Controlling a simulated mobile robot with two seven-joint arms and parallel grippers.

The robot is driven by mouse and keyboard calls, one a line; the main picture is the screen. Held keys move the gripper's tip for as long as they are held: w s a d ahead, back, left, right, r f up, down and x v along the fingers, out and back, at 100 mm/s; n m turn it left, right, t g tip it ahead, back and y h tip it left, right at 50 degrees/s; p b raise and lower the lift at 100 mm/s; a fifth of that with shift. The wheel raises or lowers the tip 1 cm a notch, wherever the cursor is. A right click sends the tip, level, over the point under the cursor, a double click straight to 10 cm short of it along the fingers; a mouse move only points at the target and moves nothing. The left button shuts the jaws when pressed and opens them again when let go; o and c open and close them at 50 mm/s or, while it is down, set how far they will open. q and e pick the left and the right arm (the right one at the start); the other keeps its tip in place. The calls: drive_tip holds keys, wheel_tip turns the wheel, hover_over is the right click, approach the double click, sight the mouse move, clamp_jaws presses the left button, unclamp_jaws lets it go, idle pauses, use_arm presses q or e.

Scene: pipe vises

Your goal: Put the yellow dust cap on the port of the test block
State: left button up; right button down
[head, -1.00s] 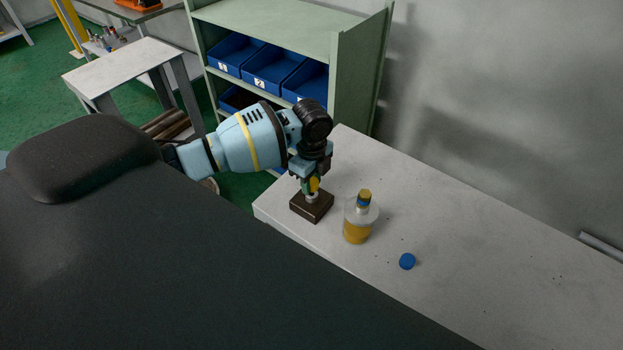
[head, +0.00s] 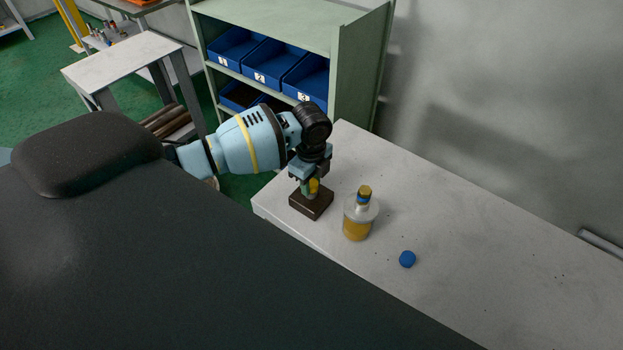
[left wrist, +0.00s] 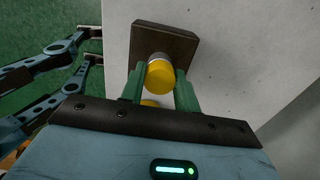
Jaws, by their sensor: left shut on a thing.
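The brown test block (head: 311,205) sits at the near left end of the grey worktop; it also shows in the left wrist view (left wrist: 172,42), with its pale metal port (left wrist: 158,57) pointing up. My left gripper (head: 310,187) is shut on the yellow dust cap (head: 314,186), right above the block. In the left wrist view the cap (left wrist: 160,77) lies between the green fingers and lines up with the port, covering its end. I cannot tell whether the cap touches the port or how far it is on. My right gripper is not clearly seen.
A bottle with amber liquid (head: 357,227) stands close to the right of the block. The worktop (head: 480,240) beyond is clear. A green shelf (head: 357,80) with blue bins (head: 274,66) stands behind.

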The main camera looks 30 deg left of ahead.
sight(311, 183)
use_arm(q)
drive_tip(key=shift+f, duration=0.25)
drive_tip(key=o, duration=1)
drive_tip(key=shift+o, duration=0.2)
wheel_tip(311, 183, up, 8)
drive_tip(key=shift+f, duration=0.1)
